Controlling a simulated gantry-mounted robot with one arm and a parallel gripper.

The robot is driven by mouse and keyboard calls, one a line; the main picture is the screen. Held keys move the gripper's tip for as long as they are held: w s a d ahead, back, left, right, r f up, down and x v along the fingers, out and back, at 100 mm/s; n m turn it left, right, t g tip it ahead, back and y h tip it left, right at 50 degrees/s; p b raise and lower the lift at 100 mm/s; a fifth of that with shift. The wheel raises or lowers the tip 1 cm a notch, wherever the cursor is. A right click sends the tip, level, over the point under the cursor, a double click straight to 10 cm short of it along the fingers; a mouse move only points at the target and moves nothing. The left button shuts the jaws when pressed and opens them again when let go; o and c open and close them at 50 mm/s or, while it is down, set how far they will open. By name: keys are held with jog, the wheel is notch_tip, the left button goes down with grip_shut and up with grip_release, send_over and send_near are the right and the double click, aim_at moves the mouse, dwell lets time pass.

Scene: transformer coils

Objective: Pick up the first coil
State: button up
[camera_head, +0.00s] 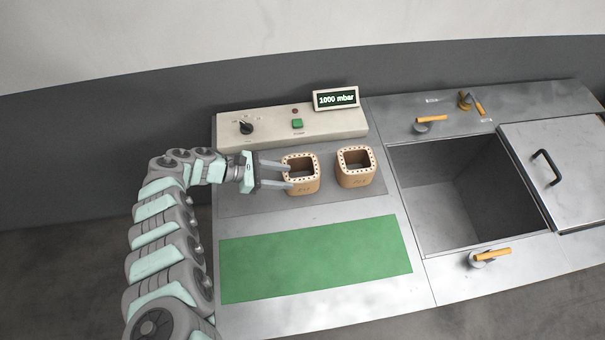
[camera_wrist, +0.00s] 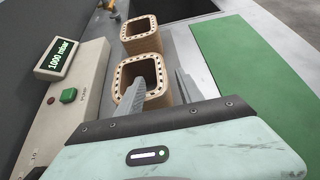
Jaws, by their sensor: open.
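The nearer coil, a tan square ring with rounded corners and dark holes around its rim, stands upright at the left of the pair in the head view (camera_head: 305,187); it also shows in the wrist view (camera_wrist: 162,99). My gripper (camera_head: 291,178) is open and reaches it from the left. In the wrist view, one finger overlaps the coil's opening and the other lies along its right side. I cannot tell whether either finger touches the coil. A second similar coil (camera_head: 356,179) stands to its right, apart from it.
A control box (camera_head: 270,128) with a knob, green button and "1000 mbar" display (camera_head: 336,99) stands behind the coils. A green mat (camera_head: 315,260) lies clear in front. To the right are an open, empty tank (camera_head: 440,211) and its handled lid (camera_head: 570,170).

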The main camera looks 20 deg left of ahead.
aim_at(301, 180)
jog(key=shift+x, duration=1.1)
jog(key=x, duration=0.1)
jog(key=b+x, duration=0.1)
jog(key=x, duration=0.2)
jog(key=shift+s+d+f, duration=0.15)
jog(key=shift+s+f, duration=0.05)
jog(key=shift+f, duration=0.15)
jog(key=shift+w+d+f, duration=0.1)
jog(key=shift+w+d, duration=0.2)
jog(key=shift+a, duration=0.1)
jog(key=shift+c, duration=0.3)
grip_shut()
